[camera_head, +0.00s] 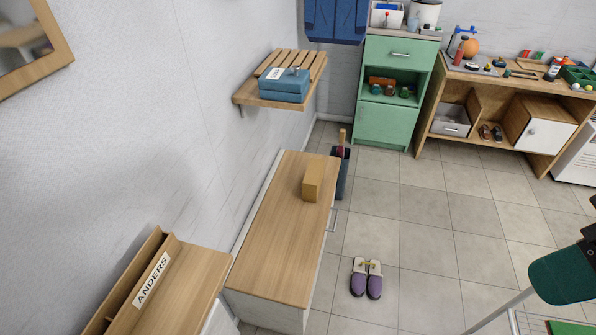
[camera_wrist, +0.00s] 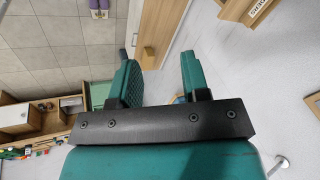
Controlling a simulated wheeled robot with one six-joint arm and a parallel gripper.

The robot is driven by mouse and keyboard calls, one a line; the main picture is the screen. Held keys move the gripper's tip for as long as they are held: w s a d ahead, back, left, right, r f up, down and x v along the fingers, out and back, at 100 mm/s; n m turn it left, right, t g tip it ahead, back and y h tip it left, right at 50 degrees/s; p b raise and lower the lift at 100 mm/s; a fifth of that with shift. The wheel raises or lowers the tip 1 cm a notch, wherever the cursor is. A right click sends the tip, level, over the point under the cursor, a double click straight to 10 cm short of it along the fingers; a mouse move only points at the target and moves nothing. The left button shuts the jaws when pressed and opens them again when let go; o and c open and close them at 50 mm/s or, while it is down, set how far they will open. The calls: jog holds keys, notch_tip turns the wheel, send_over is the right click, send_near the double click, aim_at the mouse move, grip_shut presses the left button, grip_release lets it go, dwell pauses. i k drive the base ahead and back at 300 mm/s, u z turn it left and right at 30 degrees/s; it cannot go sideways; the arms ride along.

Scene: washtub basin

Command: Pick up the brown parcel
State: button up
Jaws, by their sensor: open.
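The brown parcel (camera_head: 313,178) is a small tan box standing on the wooden top of a low cabinet (camera_head: 270,240), near its right edge, in the head view. In the wrist view a small tan box that looks like the parcel (camera_wrist: 149,53) shows beyond the fingers, at the cabinet's end. My gripper (camera_wrist: 160,66) has two green fingers spread wide apart, with nothing between them. It is well away from the parcel.
A wall shelf (camera_head: 248,99) with a blue box (camera_head: 283,85) hangs above and behind the cabinet. A dark bin (camera_head: 343,178) stands beyond the parcel. Purple slippers (camera_head: 366,279) lie on the tiled floor right of the cabinet. An ANDERS-labelled bench (camera_head: 190,280) stands nearer.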

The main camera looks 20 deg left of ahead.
aim_at(313, 179)
jog(key=u, duration=0.7)
jog(key=i, duration=0.95)
jog(key=u, duration=0.75)
